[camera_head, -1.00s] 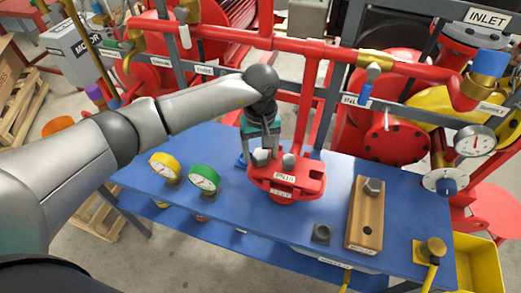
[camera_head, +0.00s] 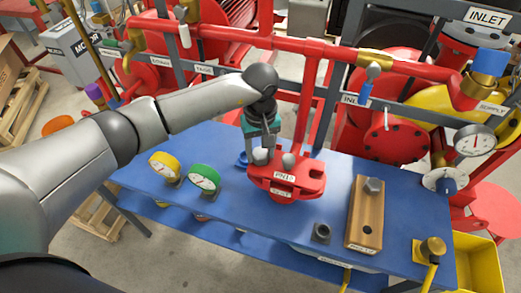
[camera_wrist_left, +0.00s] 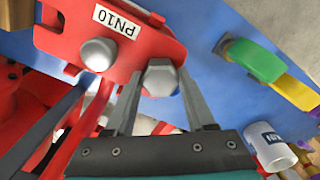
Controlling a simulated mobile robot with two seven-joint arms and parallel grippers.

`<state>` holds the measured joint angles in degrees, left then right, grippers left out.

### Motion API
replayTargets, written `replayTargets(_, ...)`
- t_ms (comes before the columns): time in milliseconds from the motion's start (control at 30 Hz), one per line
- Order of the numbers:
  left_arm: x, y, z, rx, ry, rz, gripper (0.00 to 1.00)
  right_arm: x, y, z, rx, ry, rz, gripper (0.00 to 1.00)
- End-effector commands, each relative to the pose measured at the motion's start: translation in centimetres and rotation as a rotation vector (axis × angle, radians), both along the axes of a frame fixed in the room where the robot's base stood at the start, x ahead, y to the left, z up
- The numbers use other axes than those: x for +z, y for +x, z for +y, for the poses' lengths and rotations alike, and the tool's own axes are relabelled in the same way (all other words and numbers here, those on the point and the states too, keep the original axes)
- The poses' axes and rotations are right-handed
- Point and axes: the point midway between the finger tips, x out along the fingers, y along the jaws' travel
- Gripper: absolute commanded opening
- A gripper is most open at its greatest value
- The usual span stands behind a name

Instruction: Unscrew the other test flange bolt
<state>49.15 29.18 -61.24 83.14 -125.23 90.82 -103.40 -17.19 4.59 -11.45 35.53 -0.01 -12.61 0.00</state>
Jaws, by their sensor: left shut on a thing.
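The red test flange (camera_head: 286,180) with a PN10 label stands on the blue bench. Two grey hex bolts sit on its top. My left gripper (camera_head: 264,158) points down at the left bolt (camera_head: 260,157); the right bolt (camera_head: 289,161) stands free beside it. In the left wrist view the gripper fingers (camera_wrist_left: 158,95) are shut on a hex bolt head (camera_wrist_left: 160,78). The other bolt head (camera_wrist_left: 98,54) is next to the PN10 label there. The bolt's shank is hidden. My right gripper is not in view.
A wooden block (camera_head: 357,209) on the bench holds one bolt (camera_head: 373,186) and has an open hole in front. A dark square piece (camera_head: 321,232) lies left of it. Yellow and green gauges (camera_head: 204,178) stand left of the flange. Red pipes (camera_head: 309,100) rise behind.

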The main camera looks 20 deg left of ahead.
Motion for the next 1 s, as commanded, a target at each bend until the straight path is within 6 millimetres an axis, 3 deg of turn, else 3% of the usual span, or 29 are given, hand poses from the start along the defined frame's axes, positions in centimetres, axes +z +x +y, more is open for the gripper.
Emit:
replayTargets(167,0.0,0.0,0.0,0.000,0.000,0.000,0.00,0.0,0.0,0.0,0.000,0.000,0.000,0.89)
replayTargets(367,0.0,0.0,0.0,0.052,0.000,-0.001,0.00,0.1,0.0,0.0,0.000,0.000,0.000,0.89)
replayTargets(1000,0.1,0.0,0.0,0.784,0.000,0.000,0.00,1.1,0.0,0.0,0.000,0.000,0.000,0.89)
